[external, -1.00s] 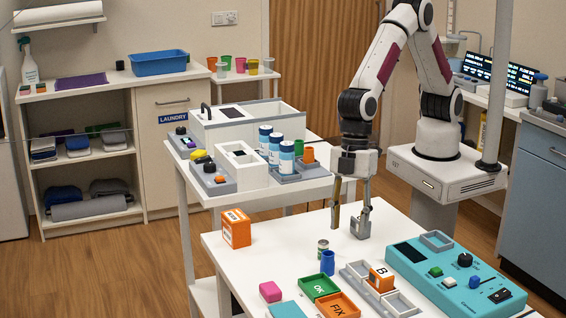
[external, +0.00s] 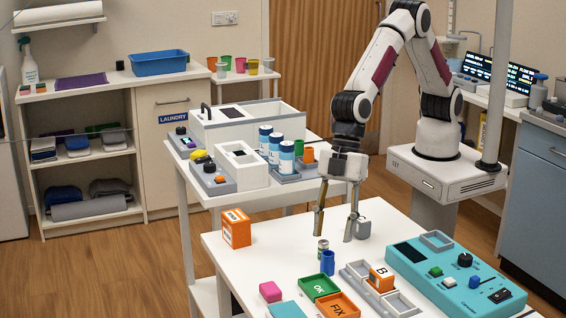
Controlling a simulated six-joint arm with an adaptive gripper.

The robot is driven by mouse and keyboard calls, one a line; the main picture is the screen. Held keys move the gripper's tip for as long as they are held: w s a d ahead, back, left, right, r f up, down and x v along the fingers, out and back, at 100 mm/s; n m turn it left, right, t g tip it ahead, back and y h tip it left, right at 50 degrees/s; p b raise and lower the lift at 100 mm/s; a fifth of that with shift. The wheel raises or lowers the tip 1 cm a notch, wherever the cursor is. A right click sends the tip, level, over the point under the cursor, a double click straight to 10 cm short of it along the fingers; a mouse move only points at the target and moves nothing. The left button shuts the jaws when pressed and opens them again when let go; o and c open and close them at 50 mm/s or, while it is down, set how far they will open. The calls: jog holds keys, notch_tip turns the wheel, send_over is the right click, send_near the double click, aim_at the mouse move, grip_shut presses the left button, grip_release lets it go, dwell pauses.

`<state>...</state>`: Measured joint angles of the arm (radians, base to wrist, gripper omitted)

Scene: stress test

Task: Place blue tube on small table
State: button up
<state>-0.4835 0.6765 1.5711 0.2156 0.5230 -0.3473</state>
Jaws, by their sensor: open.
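The blue tube (external: 328,262) stands upright on the white front table (external: 258,262), near its middle. A small jar with a green label (external: 322,248) stands just behind it. My gripper (external: 334,237) points down above the table, with its fingers apart and nothing between them. It is behind and slightly above the tube and jar; I cannot tell the exact gap. A small white table (external: 235,77) with several coloured cups stands at the back wall. I cannot tell for certain whether it is the small table named in the task.
A grey weight (external: 362,228) stands close to the right finger. An orange box (external: 236,228) is at left. Green OK (external: 319,287) and orange FIX trays, a grey divided tray (external: 354,273) and a teal panel (external: 456,275) crowd the front. A white cart (external: 225,196) stands behind.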

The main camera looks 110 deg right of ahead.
aim_at(325, 269)
jog(key=shift+x, duration=0.8)
jog(key=shift+f, duration=0.15)
jog(key=shift+d+x, duration=0.15)
jog(key=shift+x, duration=0.6)
jog(key=shift+d+x, duration=0.15)
jog(key=shift+x, duration=1.7)
jog(key=c, duration=1.1)
jog(key=shift+r, duration=5.05)
jog(key=shift+s+f, duration=0.1)
jog(key=shift+s, duration=0.05)
